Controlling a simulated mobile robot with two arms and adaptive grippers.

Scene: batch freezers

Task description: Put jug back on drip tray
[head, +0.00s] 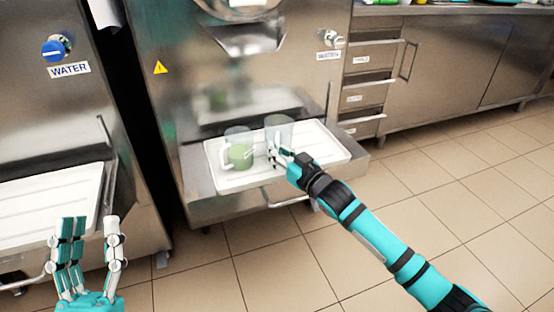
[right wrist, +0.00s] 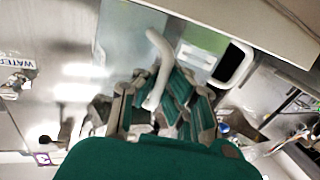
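The white drip tray (head: 318,150) sits at the front of the middle machine. A clear jug (head: 279,130) is over the tray, upright; its base is partly hidden by my right gripper, so I cannot tell if it touches the tray. A second jug (head: 240,152) with green contents stands on the tray to its left. My right gripper (head: 277,158) is at the clear jug's handle. In the right wrist view a white handle (right wrist: 158,62) runs between its fingers; their grip on it is unclear. My left gripper (head: 90,232) is open and empty at the lower left.
Another white tray (head: 50,200) is on the left machine. A steel spout (head: 250,38) hangs above the drip tray. The drip tray's right part is clear. Drawers and cabinets (head: 440,65) line the back right. The tiled floor (head: 440,180) is open at the right.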

